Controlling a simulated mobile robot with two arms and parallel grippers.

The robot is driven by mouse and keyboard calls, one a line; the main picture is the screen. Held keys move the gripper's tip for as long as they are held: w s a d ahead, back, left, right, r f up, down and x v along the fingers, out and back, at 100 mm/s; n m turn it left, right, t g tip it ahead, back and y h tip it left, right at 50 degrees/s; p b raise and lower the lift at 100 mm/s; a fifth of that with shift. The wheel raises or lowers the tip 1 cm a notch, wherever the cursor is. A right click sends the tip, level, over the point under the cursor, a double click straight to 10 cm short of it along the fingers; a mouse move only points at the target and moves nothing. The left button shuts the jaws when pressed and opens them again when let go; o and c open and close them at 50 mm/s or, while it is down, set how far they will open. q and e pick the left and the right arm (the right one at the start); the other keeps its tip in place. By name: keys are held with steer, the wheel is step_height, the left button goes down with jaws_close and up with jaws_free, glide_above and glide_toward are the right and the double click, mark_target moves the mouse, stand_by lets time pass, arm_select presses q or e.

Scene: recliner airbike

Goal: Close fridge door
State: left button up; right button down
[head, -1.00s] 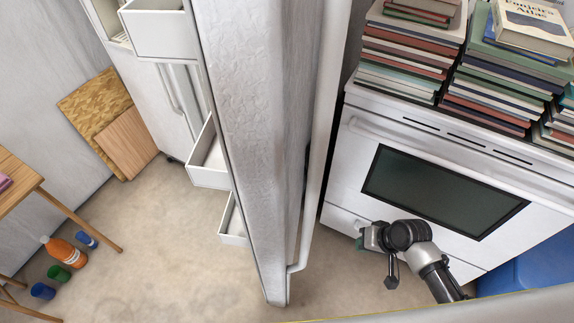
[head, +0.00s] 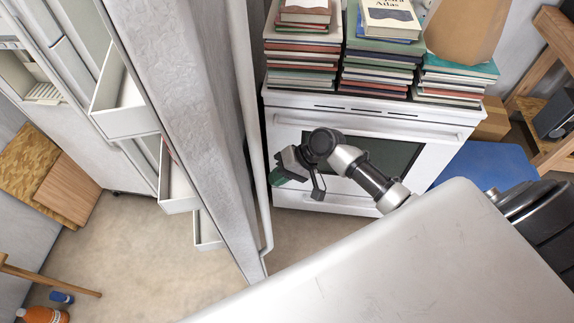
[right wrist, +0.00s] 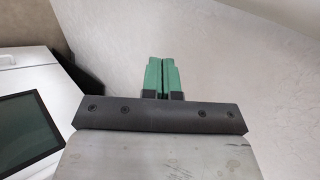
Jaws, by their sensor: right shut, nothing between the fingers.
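The fridge door (head: 195,110) stands open, a tall grey panel seen nearly edge-on in the head view. Its long pale handle bar (head: 254,140) runs down the right side. Open white drawers (head: 128,115) show to the left of the door. My right gripper (head: 279,179) is just right of the handle in the picture, in front of the oven; whether it touches the door cannot be told. Its green fingertips (right wrist: 160,75) are shut and empty in the right wrist view, against a pale surface. My left gripper is not in view.
A white oven (head: 440,125) stands right of the door, with book stacks (head: 300,60) on top. A blue object (head: 485,165) is beside it. Wood boards (head: 65,185) lean at the left. Floor is clear below the drawers; a blue cup (head: 62,297) and orange bottle (head: 42,315) are lower left.

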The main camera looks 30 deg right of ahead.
steer(key=w+a+f+p, duration=0.1)
steer(key=a+f+p, duration=0.1)
steer(key=a, duration=0.4)
steer(key=shift+w, duration=0.35)
steer(key=shift+a+f, duration=0.1)
steer(key=shift+a, duration=0.1)
